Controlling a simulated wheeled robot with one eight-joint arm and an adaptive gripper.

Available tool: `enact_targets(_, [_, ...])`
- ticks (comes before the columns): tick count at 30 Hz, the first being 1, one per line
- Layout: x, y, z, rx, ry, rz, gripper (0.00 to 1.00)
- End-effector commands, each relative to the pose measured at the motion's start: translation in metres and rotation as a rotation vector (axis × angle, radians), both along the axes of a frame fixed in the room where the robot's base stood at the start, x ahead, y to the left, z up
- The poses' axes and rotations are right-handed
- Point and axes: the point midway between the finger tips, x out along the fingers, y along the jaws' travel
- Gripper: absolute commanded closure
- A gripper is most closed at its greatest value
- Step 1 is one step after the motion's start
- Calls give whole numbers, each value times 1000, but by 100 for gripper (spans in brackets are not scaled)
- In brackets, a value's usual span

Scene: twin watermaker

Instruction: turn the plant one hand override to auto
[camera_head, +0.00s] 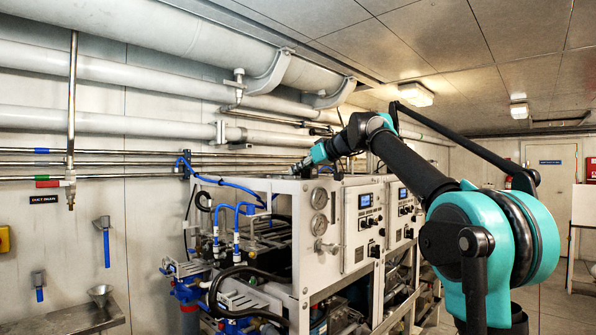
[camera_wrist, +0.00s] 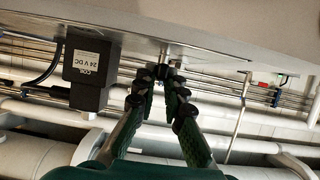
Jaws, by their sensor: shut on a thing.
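Plant one (camera_head: 333,265) is the nearer white-framed machine, with two gauges and a lit display on its front. My gripper (camera_head: 303,167) reaches over its top left edge, where the fingertips are small and partly hidden. In the wrist view my gripper (camera_wrist: 165,76) has its dark green fingers converging, with the tips closed on a small part beside a pale surface. This part appears to be the hand override, almost wholly hidden between the tips, so its setting cannot be read. A black coil block (camera_wrist: 88,72) labelled "COIL 24 V DC" sits left of the fingers, apart from them.
A second unit with a lit display (camera_head: 403,194) stands behind plant one. Blue hoses (camera_head: 222,183) loop at the machine's left. Large white pipes (camera_head: 150,75) run along the wall above.

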Motion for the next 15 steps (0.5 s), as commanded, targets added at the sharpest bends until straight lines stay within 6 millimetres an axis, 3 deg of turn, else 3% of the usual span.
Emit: enact_targets(15, [-3,3,0,0,-3,-181,100])
